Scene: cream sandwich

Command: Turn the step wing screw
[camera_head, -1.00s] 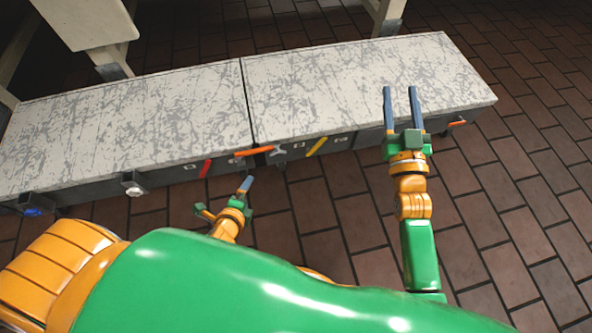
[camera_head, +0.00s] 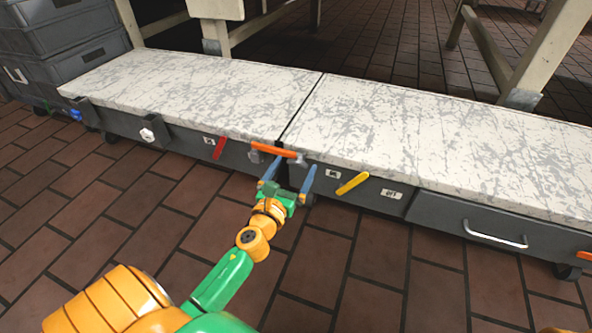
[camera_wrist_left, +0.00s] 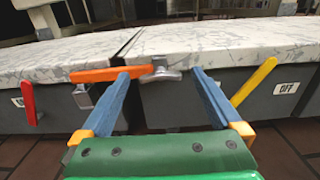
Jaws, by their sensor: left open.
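The wing screw, a small grey metal piece with wings, sits on the front face of the step near the seam between the two marbled tops. It shows in the head view (camera_head: 297,158) and in the left wrist view (camera_wrist_left: 162,74). An orange lever (camera_head: 272,150) lies just left of it, partly over the seam. My left gripper (camera_head: 288,172) is open and empty, its blue fingers pointing at the step front. In the left wrist view (camera_wrist_left: 160,76) the screw appears between the fingertips; contact cannot be told. My right gripper is out of view.
A red lever (camera_head: 219,148) is to the left and a yellow lever (camera_head: 352,184) to the right, beside an OFF label (camera_wrist_left: 286,88). A drawer handle (camera_head: 495,235) is farther right. Grey crates (camera_head: 70,60) stand at the far left. Brick floor in front is clear.

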